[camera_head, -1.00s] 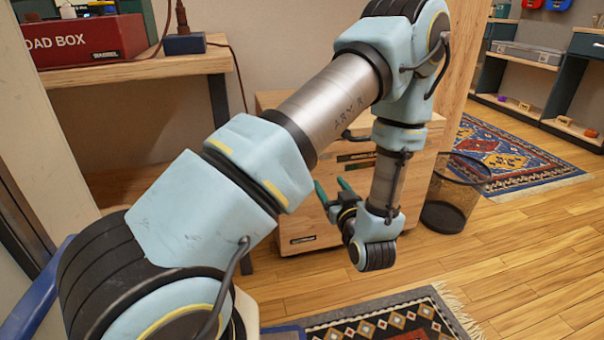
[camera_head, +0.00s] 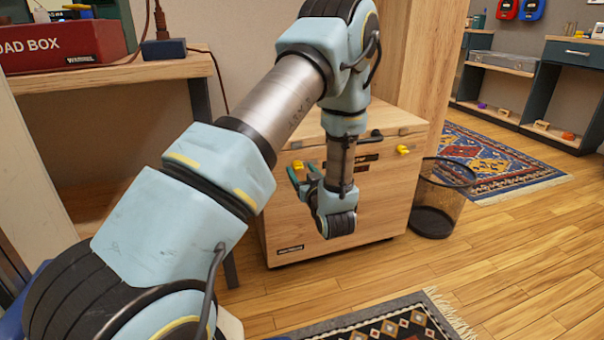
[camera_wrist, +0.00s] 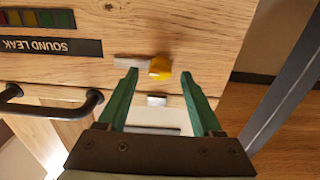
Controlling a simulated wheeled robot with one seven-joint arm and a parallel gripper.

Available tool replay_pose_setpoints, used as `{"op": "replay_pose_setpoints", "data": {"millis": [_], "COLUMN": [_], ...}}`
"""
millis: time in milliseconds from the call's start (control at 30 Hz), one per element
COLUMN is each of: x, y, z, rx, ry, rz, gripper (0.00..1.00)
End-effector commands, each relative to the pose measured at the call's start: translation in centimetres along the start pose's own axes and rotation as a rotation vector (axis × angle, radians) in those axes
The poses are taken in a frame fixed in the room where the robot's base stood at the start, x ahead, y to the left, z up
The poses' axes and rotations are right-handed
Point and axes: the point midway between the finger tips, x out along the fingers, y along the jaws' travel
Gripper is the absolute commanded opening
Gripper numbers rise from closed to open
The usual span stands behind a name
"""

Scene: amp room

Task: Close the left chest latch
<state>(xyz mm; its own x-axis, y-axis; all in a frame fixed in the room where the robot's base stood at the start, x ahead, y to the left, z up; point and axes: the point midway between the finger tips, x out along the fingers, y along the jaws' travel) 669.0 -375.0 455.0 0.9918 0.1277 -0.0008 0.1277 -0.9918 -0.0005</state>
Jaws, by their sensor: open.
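The wooden chest (camera_head: 385,200) stands on the floor; its lid looks down. Its left latch is a yellow piece (camera_head: 298,164) on the chest front, partly hidden by my gripper. In the wrist view, which shows the chest upside down, the yellow latch (camera_wrist: 160,68) sits beside a grey metal plate (camera_wrist: 132,61). A small silver catch (camera_wrist: 157,100) lies across the seam, apart from the yellow piece. My gripper (camera_wrist: 159,77) is open and empty, its green fingers on either side of the latch; contact cannot be told. It also shows in the head view (camera_head: 301,172).
A second yellow latch (camera_head: 403,150) is at the chest's right. A black handle (camera_wrist: 50,106) sticks out near the left latch. A wire mesh bin (camera_head: 441,200) stands right of the chest, a wooden bench (camera_head: 110,75) at left. Floor in front is clear beyond a patterned rug (camera_head: 385,325).

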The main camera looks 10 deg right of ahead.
Motion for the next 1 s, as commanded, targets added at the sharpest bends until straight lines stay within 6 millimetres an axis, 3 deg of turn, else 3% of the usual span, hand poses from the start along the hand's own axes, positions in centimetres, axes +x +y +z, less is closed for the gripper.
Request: {"op": "replay_pose_setpoints", "data": {"millis": [167, 767, 1000], "x": [0.00, -0.03, -0.03], "y": [0.00, -0.02, -0.03], "z": [-0.03, -0.02, -0.01], "rx": [0.000, 0.000, -0.001], "ry": [0.000, 0.000, 0.000], "rz": [0.000, -0.001, -0.001], "gripper": [0.67, 0.00, 0.00]}}
